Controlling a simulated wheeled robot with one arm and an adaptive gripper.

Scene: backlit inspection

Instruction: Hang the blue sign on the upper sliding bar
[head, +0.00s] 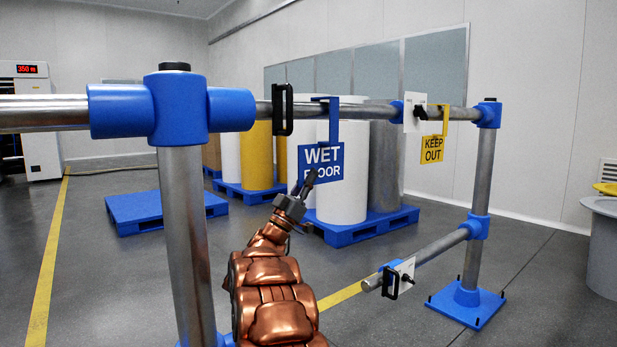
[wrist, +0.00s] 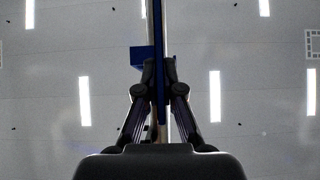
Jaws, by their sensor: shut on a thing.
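The blue sign (head: 322,163), reading WET FLOOR with its lower left partly covered, stands upright at the upper bar (head: 364,112). Its blue hook (head: 334,120) overlaps the bar in the head view; I cannot tell whether it rests on it. My gripper (head: 309,181) is shut on the sign near its lower left edge. In the wrist view the sign (wrist: 158,40) shows edge-on between the fingers (wrist: 160,75). A yellow KEEP OUT sign (head: 432,149) hangs at the bar's right end.
A black handle (head: 282,110) sits left of the hook, and a white latch plate (head: 413,112) sits to the right. The left post (head: 184,240) stands close to my arm. A lower bar (head: 440,246) carries another latch plate (head: 404,268). Blue pallets (head: 362,228) with rolls stand behind.

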